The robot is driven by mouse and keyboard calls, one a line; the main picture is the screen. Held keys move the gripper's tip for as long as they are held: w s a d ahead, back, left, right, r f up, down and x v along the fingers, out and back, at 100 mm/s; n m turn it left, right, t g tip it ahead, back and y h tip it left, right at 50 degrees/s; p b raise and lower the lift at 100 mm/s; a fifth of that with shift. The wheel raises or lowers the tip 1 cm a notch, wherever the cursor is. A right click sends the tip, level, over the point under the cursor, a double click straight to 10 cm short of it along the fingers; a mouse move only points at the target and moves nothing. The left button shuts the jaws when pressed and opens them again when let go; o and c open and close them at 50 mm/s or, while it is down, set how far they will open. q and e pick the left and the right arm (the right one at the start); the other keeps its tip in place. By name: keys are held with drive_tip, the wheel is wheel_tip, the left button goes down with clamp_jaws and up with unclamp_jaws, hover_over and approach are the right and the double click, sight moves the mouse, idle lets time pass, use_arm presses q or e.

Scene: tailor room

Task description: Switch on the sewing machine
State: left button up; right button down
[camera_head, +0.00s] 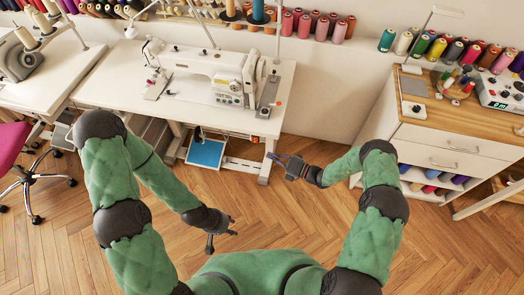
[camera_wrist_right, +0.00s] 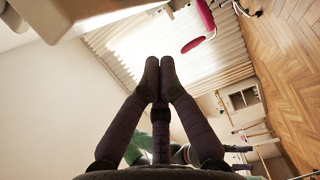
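The white sewing machine (camera_head: 205,68) stands on a white table (camera_head: 115,85) at the upper middle of the head view. A small panel (camera_head: 226,99) with green marks is on its front right side. I cannot make out a power switch or whether the machine is on. My right gripper (camera_head: 276,158) is in front of the table's right side, lower in the picture than its front edge. In the right wrist view the right gripper's fingertips (camera_wrist_right: 160,65) are together with nothing between them. My left gripper (camera_head: 224,234) is low over the floor, fingers spread and empty.
A blue pedal plate (camera_head: 205,153) lies beneath the table. A white cabinet (camera_head: 452,143) with a wooden top stands at the right. A pink chair (camera_head: 12,150) stands at the left. Thread spools (camera_head: 318,24) line the back. Wooden floor (camera_head: 300,225) is open in front.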

drive_tip(key=shift+v, duration=1.15)
drive_tip(key=s+a+f+n+g+h, duration=0.1)
drive_tip(key=s+a+f+n+g, duration=0.15)
drive_tip(key=s+n+g, duration=0.35)
drive_tip(key=s+a+f+n+g+h, duration=0.1)
drive_tip(key=s+a+f+n+g, duration=0.2)
drive_tip(key=s+n, duration=0.4)
drive_tip(key=s+d+n+g+h, duration=0.2)
drive_tip(key=s+n+g+h, duration=0.25)
drive_tip(key=s+n, duration=0.65)
drive_tip(key=r+n+t+h, duration=0.1)
drive_tip(key=n, duration=0.4)
drive_tip(key=s+d+r+n+t+h, duration=0.1)
drive_tip(key=n+t+h, duration=0.1)
drive_tip(key=n, duration=0.4)
drive_tip(key=s+d+r+n+t+h, duration=0.1)
drive_tip(key=r+n, duration=0.1)
drive_tip(key=n, duration=0.3)
drive_tip(key=shift+s+d+h, duration=0.1)
drive_tip(key=shift+s+h, duration=0.15)
drive_tip(key=shift+h, duration=0.1)
